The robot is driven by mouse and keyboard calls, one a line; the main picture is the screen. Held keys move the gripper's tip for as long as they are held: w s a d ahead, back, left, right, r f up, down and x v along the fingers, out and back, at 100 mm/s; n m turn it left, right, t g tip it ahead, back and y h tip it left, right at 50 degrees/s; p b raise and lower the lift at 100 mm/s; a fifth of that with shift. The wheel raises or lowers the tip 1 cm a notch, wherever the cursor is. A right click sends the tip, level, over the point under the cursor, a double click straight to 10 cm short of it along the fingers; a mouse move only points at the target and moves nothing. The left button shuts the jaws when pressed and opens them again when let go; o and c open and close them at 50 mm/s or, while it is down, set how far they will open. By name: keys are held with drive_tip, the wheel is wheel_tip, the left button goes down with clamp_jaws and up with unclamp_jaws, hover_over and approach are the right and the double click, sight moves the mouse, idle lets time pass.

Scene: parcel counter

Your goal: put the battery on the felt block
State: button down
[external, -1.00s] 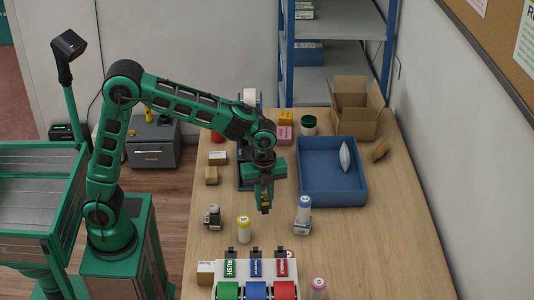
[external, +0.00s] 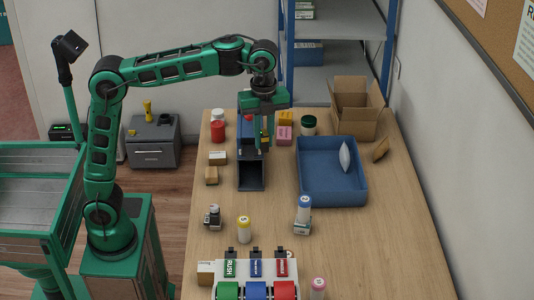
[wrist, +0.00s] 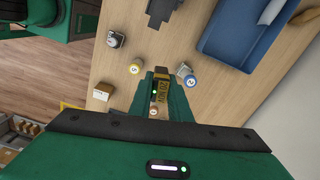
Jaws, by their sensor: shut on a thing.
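My gripper (external: 266,146) is shut on a small dark and gold piece, which looks like the battery (wrist: 163,88). It sits between the fingers in the wrist view, with lettering on its side. In the external view the gripper hangs above the back of the counter, over the right side of a dark open tray (external: 250,178) and left of a pink block (external: 284,136). A yellow block (external: 286,118) lies behind the pink one. I cannot tell which block is the felt one.
A blue bin (external: 332,190) holding a white pouch stands to the right, with an open cardboard box (external: 356,110) behind it. A red-bodied jar (external: 217,130) and small boxes (external: 217,158) stand left. A yellow-topped cylinder (external: 244,229) and a blue-topped one (external: 304,208) stand in front.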

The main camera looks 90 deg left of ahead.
drive_tip(key=r, duration=0.4)
drive_tip(key=shift+a+r, duration=0.35)
drive_tip(key=s+a+n, duration=0.2)
drive_tip(key=s+a, duration=0.5)
drive_tip(key=a, duration=0.3)
drive_tip(key=s+a+n, duration=0.2)
drive_tip(key=s+a, duration=0.4)
drive_tip(key=a, duration=0.4)
drive_tip(key=s+a+n, duration=0.2)
drive_tip(key=s+a, duration=0.6)
drive_tip(key=s, duration=0.5)
hover_over(211, 172)
wheel_tip(211, 172, down, 25)
drive_tip(key=shift+a+f, duration=0.1)
drive_tip(key=shift+f, duration=2)
